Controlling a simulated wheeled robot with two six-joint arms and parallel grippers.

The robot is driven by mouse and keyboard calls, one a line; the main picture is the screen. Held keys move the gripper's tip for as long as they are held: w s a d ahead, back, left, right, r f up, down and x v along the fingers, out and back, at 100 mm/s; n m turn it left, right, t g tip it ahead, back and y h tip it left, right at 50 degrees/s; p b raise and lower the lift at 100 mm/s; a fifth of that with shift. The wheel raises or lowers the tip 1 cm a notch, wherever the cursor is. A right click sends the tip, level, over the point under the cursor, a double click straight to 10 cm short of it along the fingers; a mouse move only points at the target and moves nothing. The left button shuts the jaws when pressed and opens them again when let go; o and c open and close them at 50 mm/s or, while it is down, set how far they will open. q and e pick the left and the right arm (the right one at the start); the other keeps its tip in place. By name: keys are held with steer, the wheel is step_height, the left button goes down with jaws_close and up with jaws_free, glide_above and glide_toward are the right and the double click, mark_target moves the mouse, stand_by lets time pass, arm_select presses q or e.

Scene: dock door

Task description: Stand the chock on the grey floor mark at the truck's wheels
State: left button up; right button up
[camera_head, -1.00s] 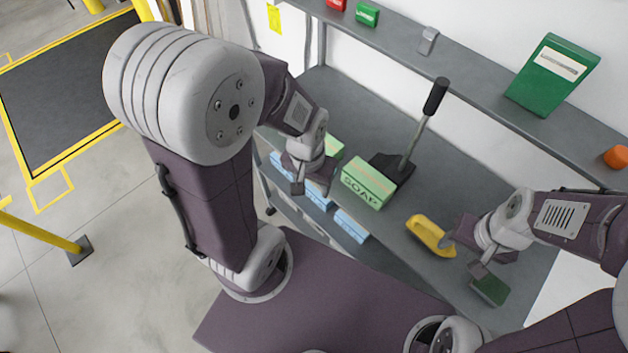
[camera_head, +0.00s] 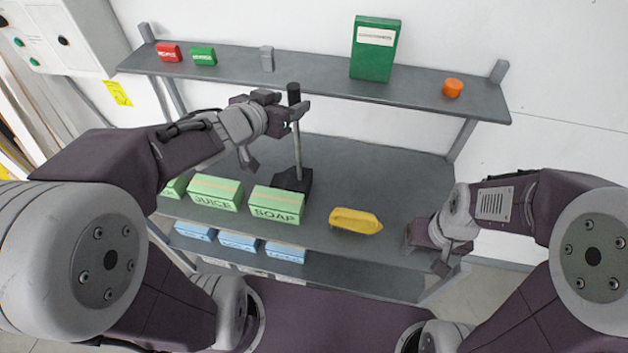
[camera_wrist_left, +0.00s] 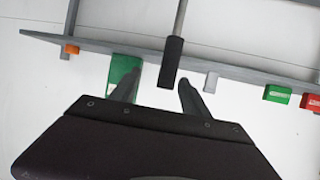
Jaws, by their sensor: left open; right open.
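The chock is a black wedge (camera_head: 293,181) with a grey pole and a black grip (camera_head: 294,93); it stands on the middle shelf behind the soap box, pole up. In the left wrist view the grip (camera_wrist_left: 172,62) shows between the two fingertips, with a gap on each side. My left gripper (camera_head: 284,112) is open at the upper part of the pole, just below the grip's top. My right gripper (camera_head: 430,250) is open and empty at the right front edge of the middle shelf. The grey floor mark and the truck's wheels are not in view.
A juice box (camera_head: 215,193), a soap box (camera_head: 277,205) and a yellow object (camera_head: 355,221) line the middle shelf's front. The upper shelf (camera_head: 320,78) behind the pole holds a tall green box (camera_head: 375,48) and small items. Blue boxes (camera_head: 238,241) sit below.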

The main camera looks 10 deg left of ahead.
mark_target(290, 99)
arm_select(q)
steer(key=shift+a, duration=0.55)
steer(key=shift+a+f, duration=0.1)
steer(key=shift+a, duration=0.15)
steer(key=b+x, duration=0.1)
steer(key=x, duration=0.2)
steer(key=shift+w+f+b, duration=0.2)
steer(key=shift+w+b, duration=0.1)
steer(key=shift+w, duration=0.05)
steer(key=shift+w+d+f, duration=0.1)
steer(key=shift+w+d, duration=0.1)
steer(key=shift+w, duration=0.15)
steer(key=b+x, duration=0.1)
steer(key=x, duration=0.3)
steer(key=shift+w+f+b, duration=0.2)
steer(key=shift+f+b, duration=0.1)
steer(key=shift+w+d, duration=0.15)
steer(key=shift+w, duration=0.05)
steer(key=shift+s+r, duration=0.1)
steer(key=shift+s, duration=0.1)
steer(key=c, duration=0.8)
jaws_close()
